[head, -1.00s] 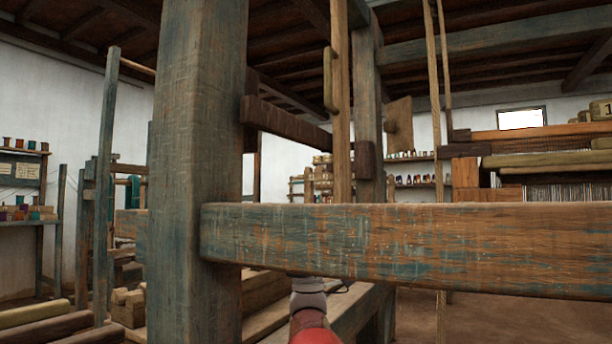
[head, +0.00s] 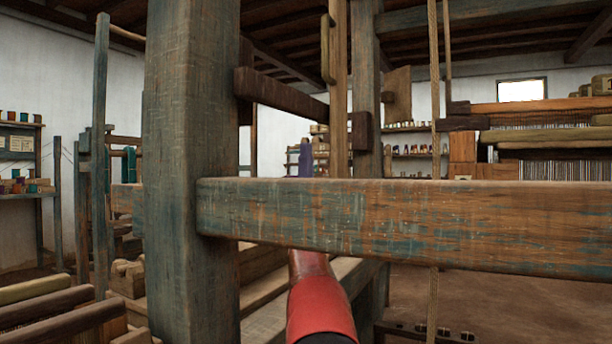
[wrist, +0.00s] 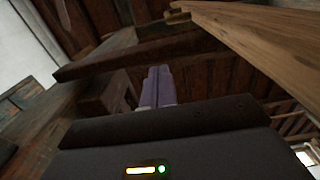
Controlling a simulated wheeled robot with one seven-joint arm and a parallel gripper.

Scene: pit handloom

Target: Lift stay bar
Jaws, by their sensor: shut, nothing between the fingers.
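A dark brown wooden bar (head: 285,97), which looks like the stay bar, slopes from the thick upright post (head: 190,150) to a block at a rear post. It also crosses the upper part of the wrist view (wrist: 115,57). My gripper (head: 305,158) shows as purple fingers just above the horizontal beam, below the bar in the picture. In the wrist view, the purple fingers (wrist: 157,75) are together and empty, with their tips near the bar's lower edge. I cannot tell whether they touch it. The beam hides my wrist.
A worn blue-brown beam (head: 400,225) runs across the front, with my red forearm behind and below it. A light wooden upright (head: 339,100) and a rope (head: 434,120) hang to the right. Wooden benches lie low at left. Open floor shows at lower right.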

